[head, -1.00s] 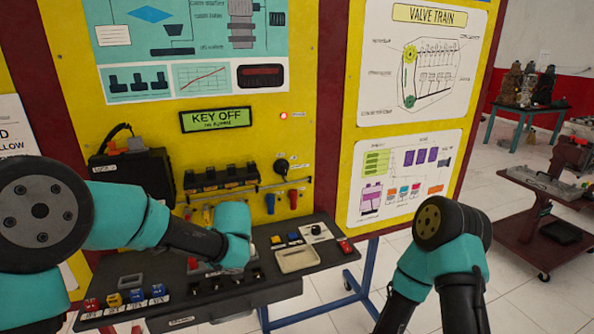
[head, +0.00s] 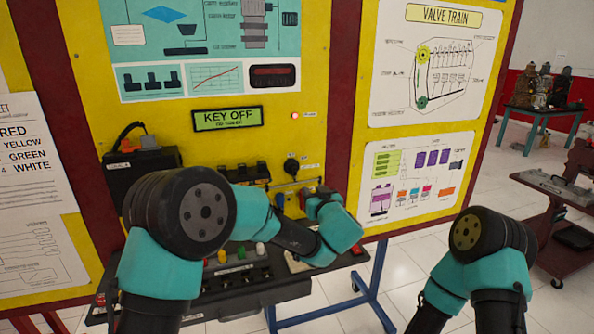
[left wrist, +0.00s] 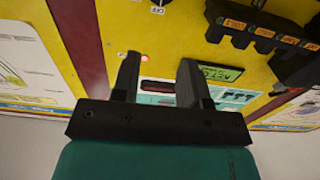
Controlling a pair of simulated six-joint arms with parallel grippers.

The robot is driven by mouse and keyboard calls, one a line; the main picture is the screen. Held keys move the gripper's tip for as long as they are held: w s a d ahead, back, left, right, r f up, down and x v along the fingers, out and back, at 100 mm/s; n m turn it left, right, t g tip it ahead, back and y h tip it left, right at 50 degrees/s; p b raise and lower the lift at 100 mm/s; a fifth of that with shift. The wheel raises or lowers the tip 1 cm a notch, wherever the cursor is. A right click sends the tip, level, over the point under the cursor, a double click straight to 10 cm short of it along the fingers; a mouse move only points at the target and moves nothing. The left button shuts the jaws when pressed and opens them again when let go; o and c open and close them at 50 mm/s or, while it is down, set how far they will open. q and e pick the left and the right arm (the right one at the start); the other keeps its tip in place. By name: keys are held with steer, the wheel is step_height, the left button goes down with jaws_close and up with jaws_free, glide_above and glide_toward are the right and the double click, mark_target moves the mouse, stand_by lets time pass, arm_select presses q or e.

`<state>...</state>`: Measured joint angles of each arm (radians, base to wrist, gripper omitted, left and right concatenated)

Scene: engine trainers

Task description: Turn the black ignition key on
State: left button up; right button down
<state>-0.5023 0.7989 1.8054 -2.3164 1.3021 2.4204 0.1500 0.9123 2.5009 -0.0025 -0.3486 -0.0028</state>
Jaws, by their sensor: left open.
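The black ignition key (head: 291,165) sits on the yellow panel under the red light. It looks like a small round black knob. In the left wrist view only part of it (left wrist: 162,3) shows at the top edge, above an OFF label. My left gripper (head: 309,194) is just below and right of the key in the head view, mostly hidden by its own wrist. The left wrist view shows its two fingers (left wrist: 157,76) apart, with nothing between them. The sign (head: 227,118) reads KEY OFF. Only the arm of my right gripper shows.
A red light (head: 295,115) glows above the key. A black battery-like box (head: 140,165) and a row of black parts (head: 243,174) are left of it. A dark shelf (head: 240,300) with coloured buttons juts out below. A cart (head: 560,210) stands at the far right.

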mark_target(296, 169)
arm_select(q)
steer(key=shift+w, duration=0.1)
steer(key=x, duration=1.7)
steer(key=shift+w+f, duration=0.1)
steer(key=shift+w, duration=0.05)
steer(key=shift+c, duration=0.4)
jaws_close()
